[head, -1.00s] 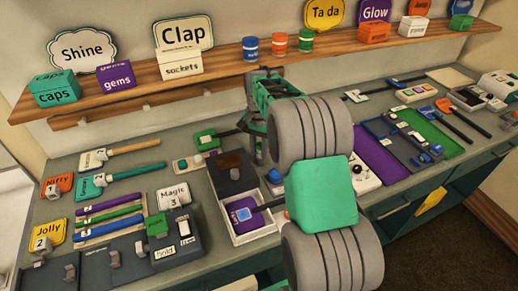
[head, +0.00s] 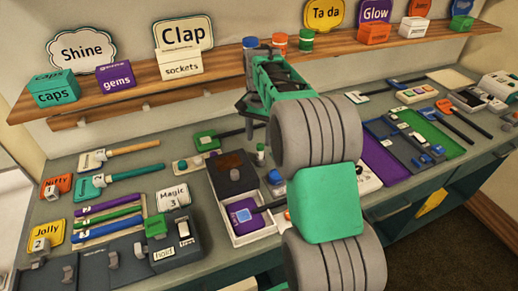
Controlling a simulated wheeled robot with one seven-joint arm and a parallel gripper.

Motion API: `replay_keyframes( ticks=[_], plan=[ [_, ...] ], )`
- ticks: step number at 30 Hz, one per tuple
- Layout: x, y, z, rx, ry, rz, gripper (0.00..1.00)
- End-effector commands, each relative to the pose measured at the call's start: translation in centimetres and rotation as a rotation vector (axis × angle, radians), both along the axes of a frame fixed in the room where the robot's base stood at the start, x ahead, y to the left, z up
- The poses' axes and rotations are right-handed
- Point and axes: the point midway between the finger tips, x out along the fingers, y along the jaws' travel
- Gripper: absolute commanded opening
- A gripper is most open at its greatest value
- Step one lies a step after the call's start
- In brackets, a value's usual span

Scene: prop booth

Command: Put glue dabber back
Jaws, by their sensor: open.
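A small pale bottle with a green top (head: 260,153) stands on the bench just behind a dark box with a brown top (head: 234,172). It looks like the glue dabber, but it is too small to tell for sure. My gripper (head: 250,108) is above the bench, up and slightly left of this bottle, clear of it. It is open and I see nothing in it. Its fingertips are partly hidden by its own body.
My arm hides the middle of the bench. A white tray (head: 236,233) holds a purple-and-blue piece. A shelf (head: 130,92) with jars and boxes runs behind. Handled tools lie left (head: 130,148); a purple mat (head: 384,175) and green mat (head: 437,137) lie right.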

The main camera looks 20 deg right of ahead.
Motion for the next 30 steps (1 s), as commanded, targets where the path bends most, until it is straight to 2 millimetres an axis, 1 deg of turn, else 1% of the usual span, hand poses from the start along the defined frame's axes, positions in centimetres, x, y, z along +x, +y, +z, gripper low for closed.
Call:
replay_keyframes(
  ticks=[1, 3, 6, 10, 11, 13, 14, 17, 18, 20, 21, 24, 27, 30],
  plan=[
    [0.1, 0.0, 1.2, -0.001, -0.004, 0.0, 0.45],
    [0.1, 0.0, 2.8, -0.001, -0.004, 0.0, 0.45],
    [0.1, 0.0, 4.5, -0.001, -0.001, 0.0, 0.45],
    [-0.3, 0.3, 5.8, -0.001, -0.005, 0.014, 0.45],
    [-0.6, 0.6, 6.1, -0.003, -0.011, 0.029, 0.45],
    [-2.1, 1.8, 6.8, -0.009, -0.035, 0.089, 0.45],
    [-3.1, 2.5, 7.1, -0.012, -0.049, 0.127, 0.45],
    [-7.4, 5.4, 7.5, -0.033, -0.112, 0.292, 0.45],
    [-9.5, 6.5, 7.2, -0.043, -0.14, 0.367, 0.45],
    [-12.7, 8.0, 6.4, -0.06, -0.179, 0.475, 0.45],
    [-14.7, 8.9, 5.6, -0.073, -0.206, 0.542, 0.45],
    [-18.9, 10.3, 3.2, -0.101, -0.257, 0.685, 0.45],
    [-21.4, 11.1, 1.3, -0.121, -0.288, 0.773, 0.45],
    [-22.4, 11.3, 0.5, -0.127, -0.297, 0.808, 0.45]
  ],
)
